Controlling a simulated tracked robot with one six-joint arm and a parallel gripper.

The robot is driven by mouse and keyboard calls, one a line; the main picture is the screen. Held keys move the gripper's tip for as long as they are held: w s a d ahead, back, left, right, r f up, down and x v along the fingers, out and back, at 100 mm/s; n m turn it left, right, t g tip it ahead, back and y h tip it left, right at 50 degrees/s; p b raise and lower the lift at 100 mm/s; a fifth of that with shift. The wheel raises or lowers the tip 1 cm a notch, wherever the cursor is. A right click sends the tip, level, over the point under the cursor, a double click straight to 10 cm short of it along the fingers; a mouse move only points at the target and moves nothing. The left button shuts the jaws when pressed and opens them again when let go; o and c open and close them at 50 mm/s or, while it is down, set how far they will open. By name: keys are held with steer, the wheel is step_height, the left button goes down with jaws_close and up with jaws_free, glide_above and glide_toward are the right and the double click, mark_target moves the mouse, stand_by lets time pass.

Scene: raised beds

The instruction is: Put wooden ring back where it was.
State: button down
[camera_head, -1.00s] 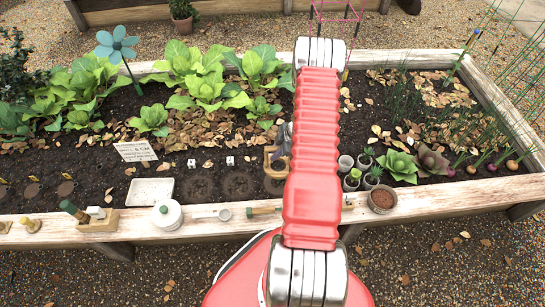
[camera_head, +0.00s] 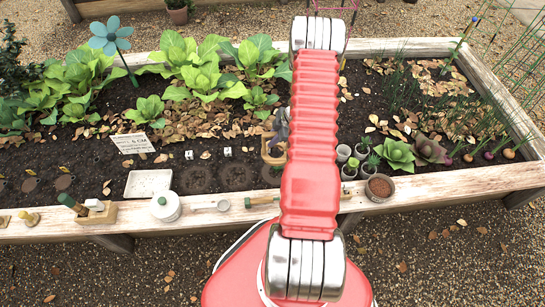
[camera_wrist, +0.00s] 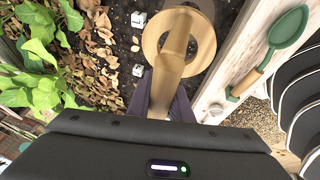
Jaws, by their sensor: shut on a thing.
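The wooden ring (camera_wrist: 207,42) is a flat, pale-brown ring in the wrist view, just beyond my gripper (camera_wrist: 166,104). A wooden bar crosses its middle and runs down to the purple-grey fingers, which are shut on the wood. I cannot tell whether the bar is part of the ring. Dark soil shows through the hole. In the head view my gripper (camera_head: 281,128) is over the bed, left of my red arm, with a pale wooden piece (camera_head: 270,156) at its fingertips. My arm hides part of it. I cannot tell whether the wood touches the soil.
The front plank (camera_head: 232,212) carries a lidded white pot (camera_head: 166,205), a wooden block (camera_head: 96,214) and a brown-filled pot (camera_head: 379,188). A green spoon-shaped tool (camera_wrist: 290,30) lies beside the ring. Small white cubes (camera_head: 228,151) and a pale tray (camera_head: 148,184) are left. Small pots (camera_head: 343,153) stand right.

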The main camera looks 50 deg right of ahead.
steer(key=s+a+r+n, duration=0.1)
steer(key=s+a, duration=1.1)
steer(key=a, duration=0.2)
steer(key=shift+s+a+r, duration=0.15)
steer(key=shift+a+r, duration=0.05)
steer(key=shift+a, duration=0.2)
steer(key=shift+s, duration=0.1)
